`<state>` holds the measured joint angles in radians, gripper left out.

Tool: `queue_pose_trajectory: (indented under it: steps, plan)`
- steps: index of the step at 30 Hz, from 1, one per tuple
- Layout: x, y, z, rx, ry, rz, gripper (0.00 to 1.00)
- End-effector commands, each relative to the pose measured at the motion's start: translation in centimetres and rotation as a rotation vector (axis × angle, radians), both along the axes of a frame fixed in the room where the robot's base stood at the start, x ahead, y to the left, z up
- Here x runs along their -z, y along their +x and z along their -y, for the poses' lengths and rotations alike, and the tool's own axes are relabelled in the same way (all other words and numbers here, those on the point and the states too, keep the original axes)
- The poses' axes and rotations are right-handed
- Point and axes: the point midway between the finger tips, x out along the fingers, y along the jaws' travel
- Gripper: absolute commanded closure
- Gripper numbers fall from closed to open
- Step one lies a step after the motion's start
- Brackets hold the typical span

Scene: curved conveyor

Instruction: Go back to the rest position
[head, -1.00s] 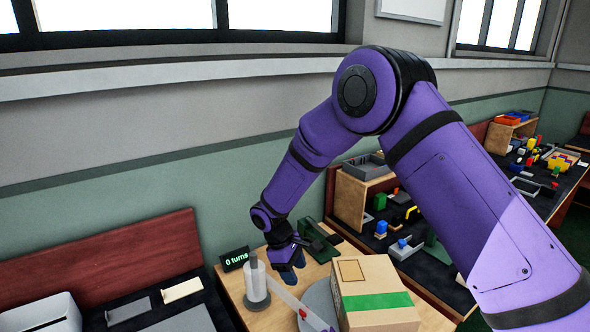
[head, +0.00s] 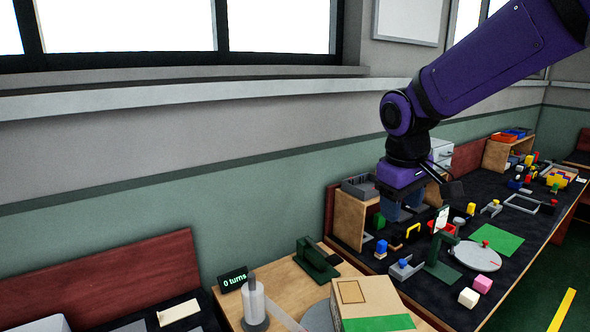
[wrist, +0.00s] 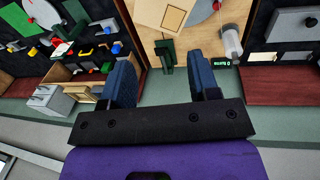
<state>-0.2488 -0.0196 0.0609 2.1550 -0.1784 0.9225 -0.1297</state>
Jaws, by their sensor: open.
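My gripper (head: 402,208) hangs at the end of my purple arm, in front of the cluttered black bench in the head view. In the wrist view my gripper (wrist: 165,85) has its two blue fingers wide apart with nothing between them. Past the fingers lies the wooden table with a cardboard box (wrist: 170,15). My fingers touch nothing that I can see.
The box (head: 368,300) with a green stripe stands on the wooden table (head: 285,290), beside a grey-white cylinder (head: 254,305), a "0 turns" display (head: 233,280) and a dark green stand (head: 316,260). The black bench (head: 455,282) at right holds several blocks and a white disc (head: 477,256).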

Motion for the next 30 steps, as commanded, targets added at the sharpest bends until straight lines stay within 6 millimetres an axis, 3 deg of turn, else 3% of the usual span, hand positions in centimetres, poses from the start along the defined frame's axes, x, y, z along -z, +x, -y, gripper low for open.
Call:
queue_pose_trajectory:
  steps: [3, 12, 21, 30]
  plan:
    - [-2.3, -2.8, 2.3, 0.076, 0.034, 0.053, 0.45]
    - [-5.6, -10.0, 6.7, 0.252, 0.121, 0.172, 0.45]
    - [-6.5, -17.2, 9.5, 0.415, 0.213, 0.291, 0.45]
    - [-6.0, -20.7, 10.3, 0.494, 0.263, 0.349, 0.45]
